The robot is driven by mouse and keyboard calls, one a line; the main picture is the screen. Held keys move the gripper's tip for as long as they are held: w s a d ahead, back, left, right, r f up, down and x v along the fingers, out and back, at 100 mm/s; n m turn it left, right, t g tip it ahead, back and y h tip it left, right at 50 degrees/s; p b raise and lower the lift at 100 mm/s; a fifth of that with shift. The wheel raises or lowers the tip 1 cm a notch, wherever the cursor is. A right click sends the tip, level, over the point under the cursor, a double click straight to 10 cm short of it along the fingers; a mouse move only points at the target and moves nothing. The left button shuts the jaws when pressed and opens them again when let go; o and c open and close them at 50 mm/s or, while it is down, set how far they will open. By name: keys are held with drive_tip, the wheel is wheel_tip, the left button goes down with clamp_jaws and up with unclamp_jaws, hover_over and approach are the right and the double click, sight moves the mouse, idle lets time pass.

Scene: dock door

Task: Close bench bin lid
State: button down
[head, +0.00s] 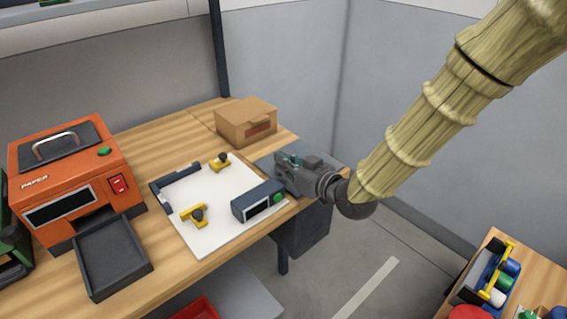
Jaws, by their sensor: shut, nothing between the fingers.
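A dark grey bin (305,236) hangs at the right end of the wooden bench, below the worktop level. My gripper (281,168) is shut and empty, over the bench's right end just above the bin. My gripper and wrist cover much of the bin's top, so I cannot tell how far the lid is open. A flat grey-blue surface shows behind my gripper; I cannot tell whether it is the lid. Contact between my fingers and the bin cannot be made out.
A cardboard box (246,122) stands behind my gripper. A white board (215,225) with yellow clamps and a dark device (258,202) lies to the left. An orange machine (70,180) with a dark tray (112,257) stands further left. A second table (540,262) is at the lower right.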

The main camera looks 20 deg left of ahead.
drive_tip(key=shift+r, duration=0.1)
drive_tip(key=shift+r+p, duration=0.3)
drive_tip(key=shift+p, duration=0.05)
wheel_tip(320, 180, up, 4)
drive_tip(key=shift+f+p, duration=0.2)
drive_tip(key=shift+p, duration=0.95)
drive_tip(key=b+v, duration=0.2)
drive_tip(key=v, duration=0.8)
drive_tip(key=s+d+f+m+g+h+p, duration=0.1)
drive_tip(key=s+d+f+m+h, duration=0.3)
drive_tip(key=f, duration=0.6)
drive_tip(key=d+f+m+h, duration=0.1)
drive_tip(key=d+f, duration=0.6)
drive_tip(key=f, duration=0.2)
drive_tip(key=s+d+f+m+g+h+p, duration=0.1)
drive_tip(key=s+d+f+m+h, duration=0.3)
drive_tip(key=f, duration=0.6)
drive_tip(key=s+d+f+m+g+h, duration=0.1)
drive_tip(key=s+d+f+g+h, duration=0.1)
drive_tip(key=s+d+f, duration=0.5)
drive_tip(key=s+d+f+m+g+h+p, duration=0.1)
drive_tip(key=s+d+f+g, duration=0.3)
drive_tip(key=s+d+f, duration=0.4)
drive_tip(key=s+d+h, duration=0.1)
drive_tip(key=s+d, duration=0.3)
drive_tip(key=s, duration=0.2)
drive_tip(key=shift+d+f+m+h, duration=0.15)
drive_tip(key=shift+d+m+h, duration=0.15)
drive_tip(key=shift+m, duration=0.1)
